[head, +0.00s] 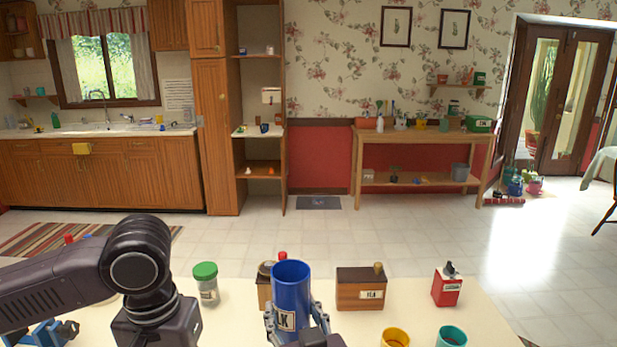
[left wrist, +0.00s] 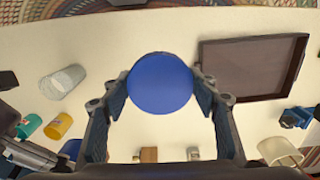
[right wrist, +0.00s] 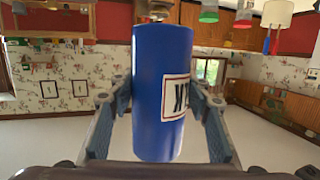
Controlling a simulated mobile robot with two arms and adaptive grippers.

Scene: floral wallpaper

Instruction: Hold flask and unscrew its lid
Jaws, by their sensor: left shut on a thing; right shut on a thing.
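The blue flask body (head: 290,292) stands upright in the head view, with an open, hollow top and a white label ending in "LK". My right gripper (head: 294,320) is shut around its lower part. The right wrist view shows the flask (right wrist: 158,90) between both fingers of my right gripper (right wrist: 164,98). A round blue lid (left wrist: 160,83) fills the space between the fingertips of my left gripper (left wrist: 161,88), which is shut on it. The lid is apart from the flask. In the head view the left gripper's fingers are below the frame.
On the cream table stand a green-lidded jar (head: 206,284), a wooden box (head: 361,289), a red container (head: 447,287), a yellow cup (head: 395,338) and a teal cup (head: 451,337). A dark tray (left wrist: 211,90) and a whitish tumbler (left wrist: 63,81) show in the left wrist view.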

